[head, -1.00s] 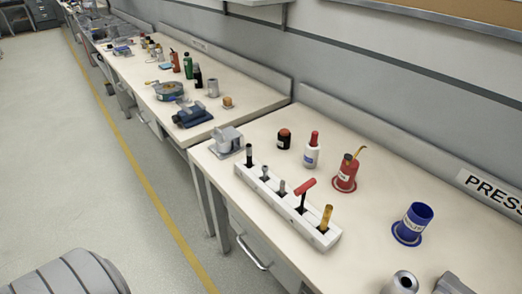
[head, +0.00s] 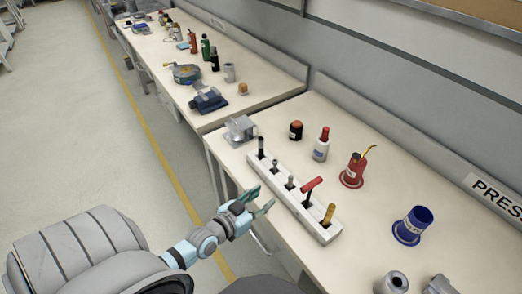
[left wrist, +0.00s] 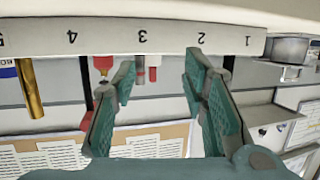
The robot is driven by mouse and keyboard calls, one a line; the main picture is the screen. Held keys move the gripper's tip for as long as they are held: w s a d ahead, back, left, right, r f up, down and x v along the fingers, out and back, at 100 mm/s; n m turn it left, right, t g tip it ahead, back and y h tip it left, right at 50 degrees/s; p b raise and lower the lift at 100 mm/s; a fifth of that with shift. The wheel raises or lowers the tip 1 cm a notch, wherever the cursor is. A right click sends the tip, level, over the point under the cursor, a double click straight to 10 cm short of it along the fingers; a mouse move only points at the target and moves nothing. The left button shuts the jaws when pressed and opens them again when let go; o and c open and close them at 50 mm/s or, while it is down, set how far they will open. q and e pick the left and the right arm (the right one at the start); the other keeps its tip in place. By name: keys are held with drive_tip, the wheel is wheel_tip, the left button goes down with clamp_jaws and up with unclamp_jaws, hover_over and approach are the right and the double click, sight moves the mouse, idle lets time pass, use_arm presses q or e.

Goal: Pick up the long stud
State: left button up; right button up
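A white rack (head: 262,171) stands near the front edge of the bench, with several upright pieces in a row. Two small grey metal studs (head: 290,183) are in its middle slots, the other one (head: 275,165) farther back; I cannot tell which is longer. My left gripper (head: 262,200) is open and empty in front of the rack, its fingers pointing toward it and apart from the studs. In the left wrist view, the open fingers (left wrist: 155,95) lie below the upside-down numbered rack face (left wrist: 170,38) and partly hide the pieces. My right gripper is not in view.
The rack also holds a black-topped piece (head: 261,146), a red T-handle (head: 313,184) and a yellow handle (head: 329,213). A grey metal block (head: 240,130) is beyond the rack's far end.

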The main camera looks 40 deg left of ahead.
sight(259, 147)
use_arm(q)
drive_tip(key=w+a+r+n+t+y, duration=0.1)
drive_tip(key=a+r+n+t+y, duration=0.2)
drive_tip(key=a, duration=0.6)
drive_tip(key=shift+m+y, duration=0.3)
drive_tip(key=shift+y, duration=0.2)
drive_tip(key=w+a+b, duration=0.1)
drive_tip(key=w+b, duration=0.1)
drive_tip(key=w, duration=0.2)
drive_tip(key=w+a+b, duration=0.1)
drive_tip(key=w+b, duration=0.1)
drive_tip(key=w, duration=0.3)
drive_tip(key=w+b, duration=0.2)
drive_tip(key=w, duration=0.3)
drive_tip(key=shift+a+r, duration=0.25)
drive_tip(key=shift+a, duration=0.15)
drive_tip(key=shift+w+r, duration=0.1)
drive_tip(key=shift+r, duration=0.05)
clamp_jaws()
